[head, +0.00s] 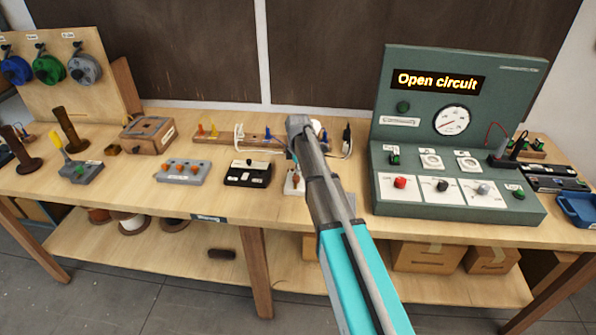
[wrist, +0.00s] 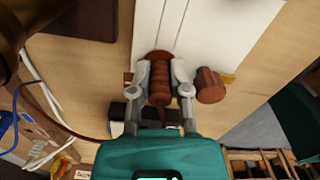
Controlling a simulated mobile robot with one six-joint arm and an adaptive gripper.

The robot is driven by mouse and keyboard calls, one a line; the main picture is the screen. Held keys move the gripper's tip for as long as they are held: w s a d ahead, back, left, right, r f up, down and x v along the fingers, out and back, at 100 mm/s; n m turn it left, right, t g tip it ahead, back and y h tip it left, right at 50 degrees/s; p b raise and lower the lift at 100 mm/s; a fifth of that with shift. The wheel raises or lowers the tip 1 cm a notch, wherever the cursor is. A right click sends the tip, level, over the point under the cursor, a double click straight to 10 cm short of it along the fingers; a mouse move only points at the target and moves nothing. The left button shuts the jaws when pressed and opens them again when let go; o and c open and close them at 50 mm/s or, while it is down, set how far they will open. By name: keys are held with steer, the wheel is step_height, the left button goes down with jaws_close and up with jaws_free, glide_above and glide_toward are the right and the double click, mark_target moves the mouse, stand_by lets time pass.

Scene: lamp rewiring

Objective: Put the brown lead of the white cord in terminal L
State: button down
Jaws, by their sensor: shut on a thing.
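In the wrist view my gripper (wrist: 158,88) is shut on a ribbed brown piece (wrist: 159,85), which looks like the end of the brown lead. A brown wire (wrist: 75,130) runs in from the left towards the gripper; its join to the held piece is hidden. A white block (wrist: 205,35) lies just beyond the fingertips, with a brown round part at its edge. I cannot tell whether the held piece touches it. No terminal L marking is readable. In the head view my arm hides the fingertips, and part of a small white block (head: 293,184) shows beside it.
A second brown cylinder (wrist: 210,86) stands close right of the fingers. White cord (wrist: 42,85) and blue wire (wrist: 14,125) lie left. In the head view, the green test panel (head: 460,205) reads "Open circuit", right of my arm. A black block (head: 248,173) stands left.

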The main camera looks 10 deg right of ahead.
steer(key=c, duration=0.5)
jaws_free()
steer(key=shift+r, duration=0.15)
